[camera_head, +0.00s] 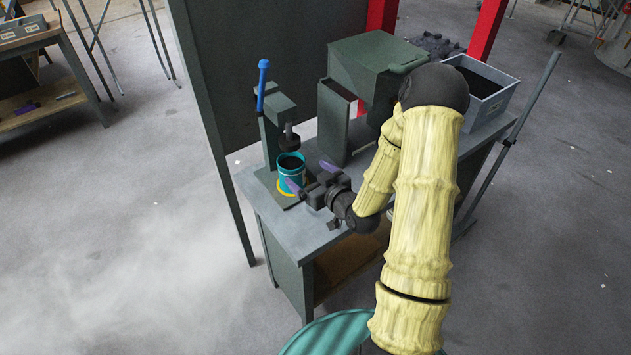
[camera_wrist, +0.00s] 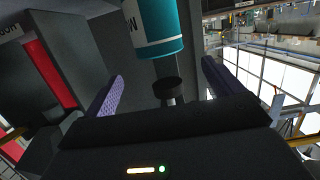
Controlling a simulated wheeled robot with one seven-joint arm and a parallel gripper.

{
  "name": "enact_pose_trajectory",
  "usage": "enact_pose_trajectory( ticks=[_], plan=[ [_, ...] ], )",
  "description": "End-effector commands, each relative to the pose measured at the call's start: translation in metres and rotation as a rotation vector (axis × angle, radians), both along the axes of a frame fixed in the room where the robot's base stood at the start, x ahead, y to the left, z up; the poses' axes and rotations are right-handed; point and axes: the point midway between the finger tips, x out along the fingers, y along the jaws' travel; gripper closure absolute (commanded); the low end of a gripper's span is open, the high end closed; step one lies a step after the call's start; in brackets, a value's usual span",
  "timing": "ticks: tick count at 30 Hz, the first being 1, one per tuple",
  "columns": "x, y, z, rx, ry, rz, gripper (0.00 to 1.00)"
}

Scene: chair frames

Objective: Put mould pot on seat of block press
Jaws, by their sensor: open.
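The mould pot (camera_head: 291,170) is a teal cylinder with a pale band, upright and open at the top with a dark inside. It stands on the base of the block press (camera_head: 271,130), at the yellow seat ring (camera_head: 286,194), under the dark press head (camera_head: 290,142). The ring shows around its near foot; its far side is hidden. My gripper (camera_head: 306,172) is open, its purple fingers just right of the pot and pointing at it. In the wrist view the pot (camera_wrist: 157,28) shows beyond the gap between the fingertips (camera_wrist: 163,69), apart from both.
The press has a blue-handled lever (camera_head: 262,85). A green-grey machine (camera_head: 370,65) and a grey bin (camera_head: 488,82) with dark contents stand farther back on the bench (camera_head: 275,222). A dark panel (camera_head: 270,60) rises behind the press. The bench's front left corner is clear.

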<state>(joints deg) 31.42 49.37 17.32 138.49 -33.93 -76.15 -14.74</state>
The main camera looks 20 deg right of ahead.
Motion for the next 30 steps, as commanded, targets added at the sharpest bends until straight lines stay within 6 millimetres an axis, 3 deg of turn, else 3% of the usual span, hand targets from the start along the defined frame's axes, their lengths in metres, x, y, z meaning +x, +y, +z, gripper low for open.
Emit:
enact_pose_trajectory(
  ticks=[6, 25, 30],
  plan=[
    [-0.022, -0.007, 0.004, -0.001, 0.0, 0.0, 0.08],
    [-0.022, -0.007, 0.005, -0.006, 0.007, 0.002, 0.08],
    [-0.024, -0.001, 0.002, -0.071, 0.106, 0.011, 0.08]
  ],
)
